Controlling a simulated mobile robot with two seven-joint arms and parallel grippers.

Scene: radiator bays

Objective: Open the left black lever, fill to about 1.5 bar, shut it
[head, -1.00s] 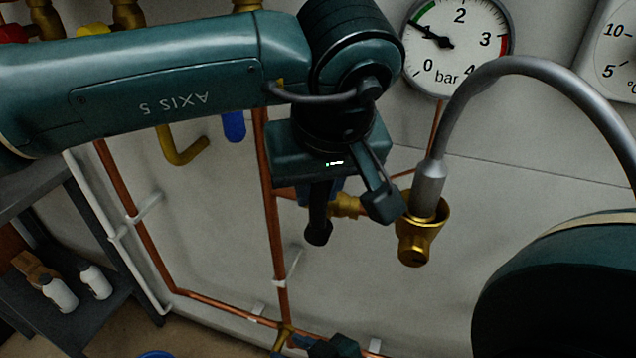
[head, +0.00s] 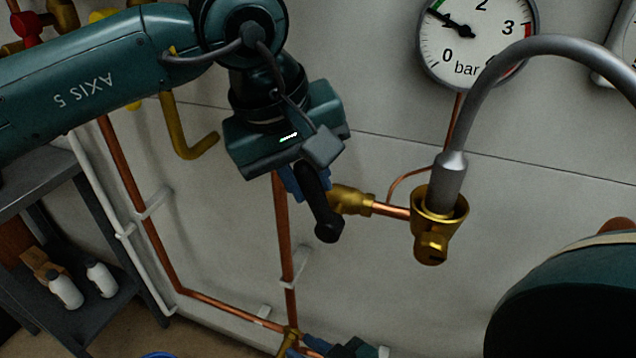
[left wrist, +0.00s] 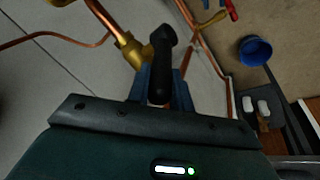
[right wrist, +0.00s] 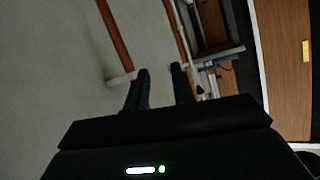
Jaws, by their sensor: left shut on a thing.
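The black lever (head: 318,205) hangs slanting down beside a brass valve body (head: 350,200). My left gripper (head: 303,182) is shut on the lever near its upper part. In the left wrist view the lever (left wrist: 161,65) stands between the blue fingers, with the brass valve to its left. The bar gauge (head: 478,40) is partly cut off at the top; its needle points upper left, around 1 bar, near the start of the green arc. My right gripper (right wrist: 160,78) has its fingers apart with nothing between them; the head view shows part of it at the bottom edge.
A grey hose (head: 545,45) arches into a brass cup fitting (head: 440,215) right of the valve. Copper pipes (head: 285,240) run along the wall. A yellow bent handle (head: 185,135) is behind my left arm. A shelf with white bottles (head: 65,290) stands at the left.

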